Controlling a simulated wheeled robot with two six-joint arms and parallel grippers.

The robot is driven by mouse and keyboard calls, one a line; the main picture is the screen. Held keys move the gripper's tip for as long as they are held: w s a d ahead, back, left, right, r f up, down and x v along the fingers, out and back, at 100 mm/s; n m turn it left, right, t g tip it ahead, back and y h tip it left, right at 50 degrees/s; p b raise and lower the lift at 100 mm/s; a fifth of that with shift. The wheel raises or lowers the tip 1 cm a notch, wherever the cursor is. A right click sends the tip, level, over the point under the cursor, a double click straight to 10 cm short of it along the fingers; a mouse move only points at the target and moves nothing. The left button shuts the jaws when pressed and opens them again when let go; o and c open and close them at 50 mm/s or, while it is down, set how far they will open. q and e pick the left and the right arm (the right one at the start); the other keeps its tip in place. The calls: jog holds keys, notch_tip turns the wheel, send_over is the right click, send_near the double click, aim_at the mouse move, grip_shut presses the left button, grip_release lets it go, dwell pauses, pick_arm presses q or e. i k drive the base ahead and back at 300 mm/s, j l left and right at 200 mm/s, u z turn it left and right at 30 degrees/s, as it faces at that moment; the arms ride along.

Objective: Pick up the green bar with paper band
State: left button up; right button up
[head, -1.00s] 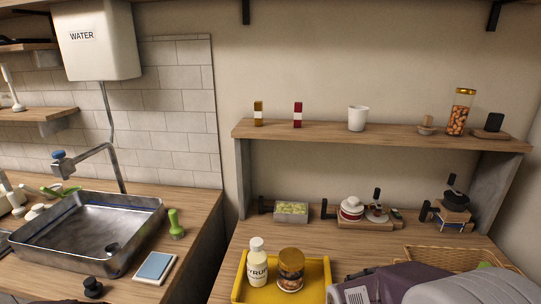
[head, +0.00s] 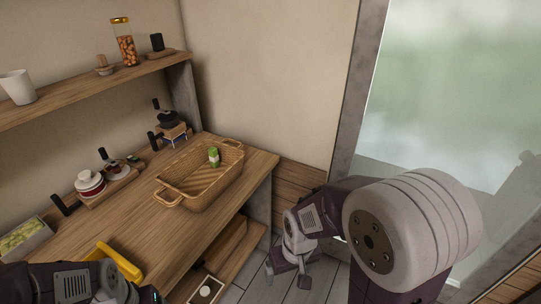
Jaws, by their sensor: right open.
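A small upright green bar with a pale band (head: 213,156) stands inside the wicker basket (head: 173,192), near its far side. It is the only green bar I see in the head view. My right gripper (head: 287,279) hangs open and empty beyond the right end of the counter, low over the floor. It is well apart from the basket and bar. My left arm shows at the bottom left over the counter front, but its fingers are out of the picture.
A yellow tray (head: 121,264) lies left of the basket, partly behind my left arm. A wooden stand with red-and-white jars (head: 90,183) and a dark-lidded item (head: 168,119) sit along the wall. A shelf (head: 93,84) runs above.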

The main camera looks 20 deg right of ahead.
aim_at(213, 153)
jog(key=z, duration=0.15)
jog(key=i+l+u, duration=0.2)
jog(key=u, duration=0.25)
jog(key=i+l+u, duration=0.25)
jog(key=u, duration=0.2)
jog(key=i+l+u, duration=0.15)
jog(key=l+u, duration=0.35)
jog(key=j, duration=0.1)
